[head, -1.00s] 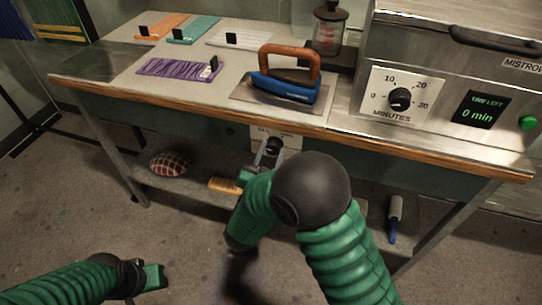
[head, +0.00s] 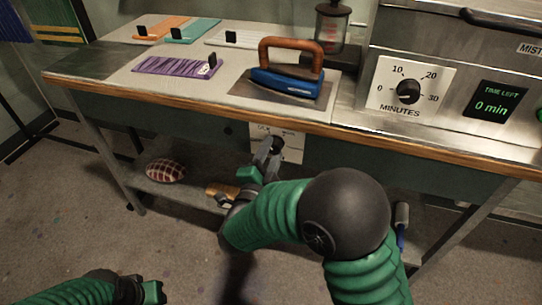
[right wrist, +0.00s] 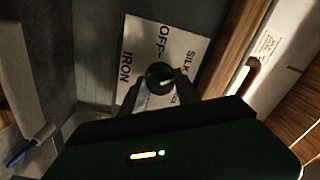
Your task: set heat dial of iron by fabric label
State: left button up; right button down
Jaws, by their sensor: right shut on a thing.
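A blue iron with a wooden handle (head: 290,80) rests on a metal plate on the table. A white panel (head: 291,146) on the table's front bears a black dial (head: 277,144). In the right wrist view the panel (right wrist: 150,45) reads IRON, OFF and SILK; other words are hidden. My right gripper (head: 268,153) is shut on the dial (right wrist: 160,77), a finger on each side. The dial's exact setting is unclear. Purple folded fabric (head: 172,66) carries a small white label (head: 204,69), too small to read. My left gripper (head: 152,291) is low at left, away from everything.
Orange (head: 155,28) and teal (head: 194,31) fabrics and a pale one (head: 240,39) lie behind, with black tags. At right stands a steel machine with a minutes dial (head: 408,91). A lower shelf holds a checkered cushion (head: 166,170) and a brush (head: 222,190).

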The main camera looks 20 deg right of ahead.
jog(key=shift+f, duration=0.1)
dwell(0.4)
jog(key=c, duration=0.9)
grip_release()
